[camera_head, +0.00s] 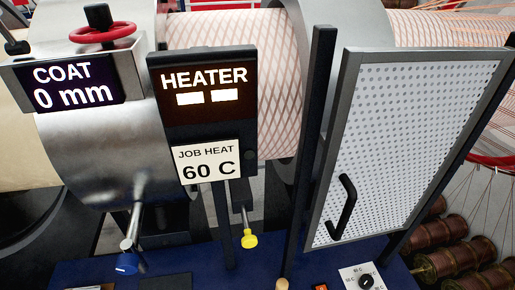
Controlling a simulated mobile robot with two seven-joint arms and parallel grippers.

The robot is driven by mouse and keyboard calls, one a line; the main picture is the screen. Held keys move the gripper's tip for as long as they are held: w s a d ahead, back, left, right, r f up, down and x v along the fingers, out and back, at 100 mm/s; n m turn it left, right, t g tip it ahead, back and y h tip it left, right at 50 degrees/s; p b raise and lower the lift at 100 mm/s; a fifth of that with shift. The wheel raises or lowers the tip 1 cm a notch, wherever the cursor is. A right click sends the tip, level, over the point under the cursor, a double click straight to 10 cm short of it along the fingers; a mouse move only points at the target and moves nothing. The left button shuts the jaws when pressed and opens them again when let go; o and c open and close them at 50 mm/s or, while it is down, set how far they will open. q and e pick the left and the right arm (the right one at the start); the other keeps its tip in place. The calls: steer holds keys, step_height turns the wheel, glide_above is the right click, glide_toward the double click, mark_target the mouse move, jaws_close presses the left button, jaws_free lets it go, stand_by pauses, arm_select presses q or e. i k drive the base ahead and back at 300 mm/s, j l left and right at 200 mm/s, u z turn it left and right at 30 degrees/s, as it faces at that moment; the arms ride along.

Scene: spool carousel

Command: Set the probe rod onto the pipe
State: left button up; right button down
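The pipe (281,95) runs across the top of the view, wrapped in a crisscross braid between two grey metal housings. A thin rod with a yellow end (249,239) stands below the heater sign. A metal lever with a blue end (127,262) stands farther left. I cannot tell whether either of these is the probe rod. A small tan tip (282,284) shows at the bottom edge, mostly cut off. Neither of my grippers is in view.
The heater display (204,88) shows two blank bars, above a "JOB HEAT 60 C" card (208,162). The coat display (72,83) reads 0 mm. A perforated door (410,130) with a black handle stands at right. A dial (366,281) and copper spools (455,262) sit lower right.

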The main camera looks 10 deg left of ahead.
mark_target(249, 240)
steer(key=l+u, duration=0.15)
steer(key=l, duration=1.15)
